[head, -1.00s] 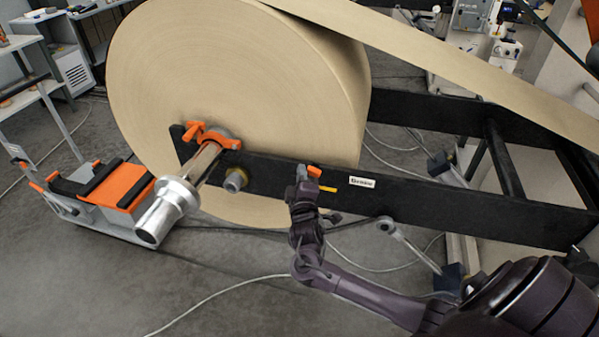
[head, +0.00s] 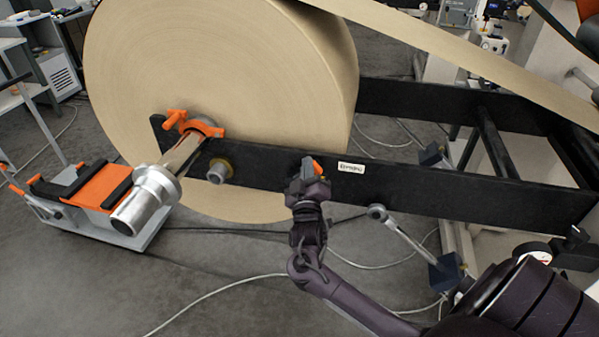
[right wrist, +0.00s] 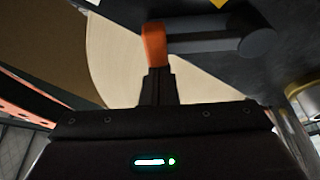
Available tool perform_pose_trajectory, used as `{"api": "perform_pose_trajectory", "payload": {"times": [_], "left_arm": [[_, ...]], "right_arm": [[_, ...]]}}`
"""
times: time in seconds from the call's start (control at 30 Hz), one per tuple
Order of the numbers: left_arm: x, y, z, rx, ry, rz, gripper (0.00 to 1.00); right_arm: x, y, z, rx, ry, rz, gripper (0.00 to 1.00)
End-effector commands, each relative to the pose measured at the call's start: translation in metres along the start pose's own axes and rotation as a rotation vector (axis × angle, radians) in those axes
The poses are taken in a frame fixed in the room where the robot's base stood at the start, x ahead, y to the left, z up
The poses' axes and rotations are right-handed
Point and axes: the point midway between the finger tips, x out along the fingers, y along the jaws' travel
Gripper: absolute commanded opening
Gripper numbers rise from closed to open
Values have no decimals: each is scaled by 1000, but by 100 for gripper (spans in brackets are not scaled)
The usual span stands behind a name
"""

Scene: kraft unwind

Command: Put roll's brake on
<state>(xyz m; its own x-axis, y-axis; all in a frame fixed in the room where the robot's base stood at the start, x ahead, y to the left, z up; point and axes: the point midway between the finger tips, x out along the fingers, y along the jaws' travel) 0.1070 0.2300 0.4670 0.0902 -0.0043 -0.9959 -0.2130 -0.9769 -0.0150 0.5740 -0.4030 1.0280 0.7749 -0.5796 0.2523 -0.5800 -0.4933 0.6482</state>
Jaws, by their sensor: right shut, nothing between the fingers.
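The paper roll (head: 220,90) is a large tan kraft roll on a shaft in the black frame (head: 260,165). The brake lever (head: 319,168) has an orange grip and sits on the frame's near side beam. In the right wrist view its orange grip (right wrist: 155,45) stands at the end of a dark cylindrical arm. My right gripper (head: 309,178) is shut with nothing between its fingers. Its fingertips (right wrist: 157,78) are right below the orange grip, at or against its lower end; exact contact is unclear. My left gripper is out of view.
A silver shaft end (head: 147,200) with an orange clamp (head: 195,127) sticks out toward me at left. A grey knob (head: 218,172) protrudes from the beam. An orange-topped cart (head: 95,187) stands at left. Cables cross the floor; a paper web runs to the upper right.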

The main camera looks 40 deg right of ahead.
Motion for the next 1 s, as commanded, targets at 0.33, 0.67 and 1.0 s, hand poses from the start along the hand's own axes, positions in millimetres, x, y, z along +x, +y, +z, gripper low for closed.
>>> {"api": "perform_pose_trajectory", "payload": {"times": [0.33, 0.67, 1.0], "left_arm": [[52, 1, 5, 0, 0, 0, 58], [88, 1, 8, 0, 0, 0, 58], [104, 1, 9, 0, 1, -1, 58]], "right_arm": [[-12, -2, 35, 310, -4, 108, 0], [-19, -4, 54, 549, -2, 192, 0], [-22, -6, 62, 674, -1, 235, 0]]}}
